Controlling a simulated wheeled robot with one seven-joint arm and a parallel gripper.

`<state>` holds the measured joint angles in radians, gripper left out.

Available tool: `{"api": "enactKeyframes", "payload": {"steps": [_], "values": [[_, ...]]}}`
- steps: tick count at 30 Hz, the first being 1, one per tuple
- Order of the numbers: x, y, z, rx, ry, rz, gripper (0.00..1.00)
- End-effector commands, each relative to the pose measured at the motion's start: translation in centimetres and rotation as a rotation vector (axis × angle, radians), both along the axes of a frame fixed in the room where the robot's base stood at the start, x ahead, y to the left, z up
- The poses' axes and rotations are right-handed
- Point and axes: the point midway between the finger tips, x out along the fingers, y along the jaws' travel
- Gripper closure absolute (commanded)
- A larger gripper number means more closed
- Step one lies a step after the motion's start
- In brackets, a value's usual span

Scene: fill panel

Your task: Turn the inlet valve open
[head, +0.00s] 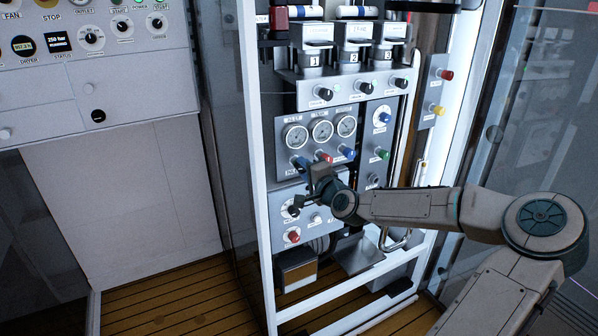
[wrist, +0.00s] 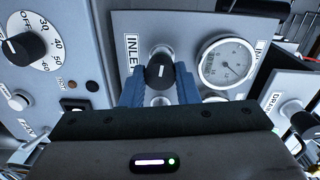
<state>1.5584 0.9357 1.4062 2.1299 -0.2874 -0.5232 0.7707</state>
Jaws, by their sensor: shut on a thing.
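The inlet valve is a black knob (wrist: 161,72) with a short white mark on a grey panel (wrist: 125,35), beside a label that starts "INLE". In the wrist view the mark points roughly up and down. My gripper (wrist: 160,88) has its blue fingers on the left and right sides of the knob and is shut on it. There the arm and gripper partly hide the knob.
A round gauge (wrist: 227,64) sits right of the knob, and a black dial (wrist: 22,45) marked OFF to 60 sits left. A black drain knob (wrist: 304,124) is at the right. In the head view, several coloured knobs and gauges (head: 321,130) are above my gripper, with a red knob (head: 293,236) below.

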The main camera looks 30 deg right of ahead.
Motion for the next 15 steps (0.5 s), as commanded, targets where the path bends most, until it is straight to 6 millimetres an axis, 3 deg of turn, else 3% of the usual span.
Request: {"api": "enactKeyframes", "payload": {"steps": [15], "values": [[0.06, 0.19, 0.25, -0.495, -0.020, 0.000, 0.95]]}}
